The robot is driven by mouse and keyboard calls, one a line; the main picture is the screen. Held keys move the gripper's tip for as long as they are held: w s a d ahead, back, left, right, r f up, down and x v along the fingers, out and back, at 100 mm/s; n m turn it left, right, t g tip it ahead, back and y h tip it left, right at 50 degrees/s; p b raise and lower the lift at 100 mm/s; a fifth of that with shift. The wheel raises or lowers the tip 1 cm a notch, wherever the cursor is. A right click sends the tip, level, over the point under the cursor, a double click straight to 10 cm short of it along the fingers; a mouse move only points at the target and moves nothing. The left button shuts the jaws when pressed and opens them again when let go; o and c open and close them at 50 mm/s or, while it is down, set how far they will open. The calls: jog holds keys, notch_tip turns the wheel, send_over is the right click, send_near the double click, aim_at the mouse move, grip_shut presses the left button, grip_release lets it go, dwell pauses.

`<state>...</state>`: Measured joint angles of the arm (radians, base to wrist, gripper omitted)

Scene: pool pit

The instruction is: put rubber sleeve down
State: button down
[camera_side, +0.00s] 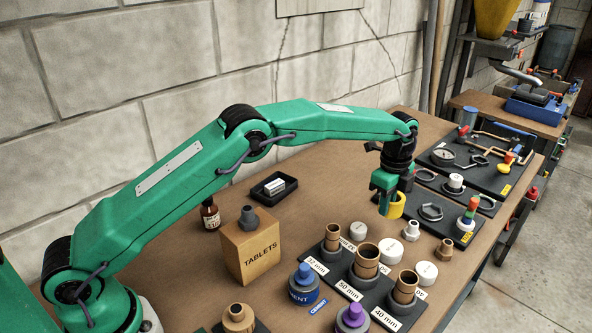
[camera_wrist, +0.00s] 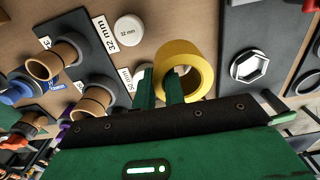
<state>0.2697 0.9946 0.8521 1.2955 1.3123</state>
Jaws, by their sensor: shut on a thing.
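The rubber sleeve is a short, wide yellow ring (camera_side: 397,206). My gripper (camera_side: 384,200) is shut on it and holds it above the table, behind the row of pipe pieces. In the wrist view the sleeve (camera_wrist: 196,58) hangs at the fingertips of my gripper (camera_wrist: 160,80), its open hole facing the camera. One finger lies at its left side and the other overlaps its ring; I cannot tell exactly how they pinch the wall.
Brown pipe pieces (camera_side: 367,261) stand on dark plates labelled 32, 50 and 40 mm, with white caps (camera_side: 358,231) near them. A TABLETS box (camera_side: 250,249) stands left. Black tool boards (camera_side: 478,165) lie to the right. Bare table (camera_side: 310,205) lies left of my gripper.

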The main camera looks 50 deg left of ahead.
aim_at(376, 223)
jog(key=shift+w+a+f, duration=0.8)
jog(key=shift+w+a, duration=0.1)
jog(key=shift+a, duration=0.1)
jog(key=shift+w+a+f, duration=0.75)
jog(key=shift+w+a, duration=0.15)
jog(key=shift+a, duration=0.05)
jog(key=shift+f, duration=2)
jog(key=shift+f, duration=0.1)
jog(key=c, duration=1.5)
grip_release()
jog(key=shift+f, duration=0.1)
notch_tip(376, 223, up, 12)
jog(key=shift+r, duration=0.2)
